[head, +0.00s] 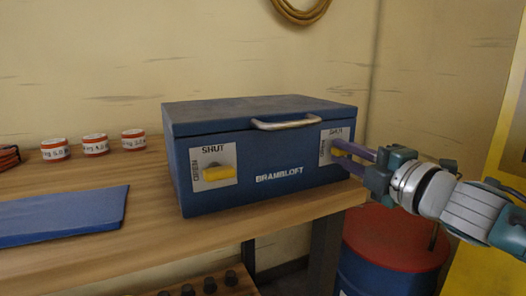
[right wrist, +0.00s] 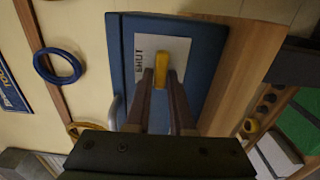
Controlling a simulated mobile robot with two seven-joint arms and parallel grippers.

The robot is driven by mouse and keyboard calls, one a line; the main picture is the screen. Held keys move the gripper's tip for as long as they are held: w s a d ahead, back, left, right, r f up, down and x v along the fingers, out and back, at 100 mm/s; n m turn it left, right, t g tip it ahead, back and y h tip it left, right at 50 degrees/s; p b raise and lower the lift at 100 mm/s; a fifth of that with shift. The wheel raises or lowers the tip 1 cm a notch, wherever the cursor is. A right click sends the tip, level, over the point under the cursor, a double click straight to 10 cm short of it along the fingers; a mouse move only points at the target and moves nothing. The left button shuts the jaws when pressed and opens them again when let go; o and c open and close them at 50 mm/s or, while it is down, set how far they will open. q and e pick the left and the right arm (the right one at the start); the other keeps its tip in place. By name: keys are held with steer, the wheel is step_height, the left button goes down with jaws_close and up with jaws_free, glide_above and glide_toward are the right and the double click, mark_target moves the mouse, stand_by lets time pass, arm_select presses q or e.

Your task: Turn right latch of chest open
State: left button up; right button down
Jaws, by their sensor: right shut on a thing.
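The blue chest (head: 258,190) stands on the wooden bench with its lid down. Its right latch, a yellow handle on a white plate, is mostly hidden by my gripper in the head view. In the right wrist view the yellow right latch (right wrist: 158,112) lies between my fingers, lengthwise along them, beside the word SHUT. My right gripper (head: 340,153) reaches in from the right and is shut on this latch. The fingers also show in the right wrist view (right wrist: 165,80). The left latch (head: 220,173) is a yellow handle lying about level. My left gripper is not in view.
A metal handle (head: 284,123) sticks out from the lid front. A blue flat panel (head: 62,215) and several red-and-white tins (head: 95,145) are on the bench (head: 150,250) at left. A red-topped blue drum (head: 395,240) stands below my right arm.

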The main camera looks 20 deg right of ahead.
stand_by(0.4)
steer(key=c, duration=0.8)
jaws_free()
steer(key=shift+c, duration=0.2)
steer(key=shift+s, duration=0.1)
steer(key=s+p, duration=0.1)
steer(key=s, duration=0.8)
steer(key=shift+s+d, duration=0.4)
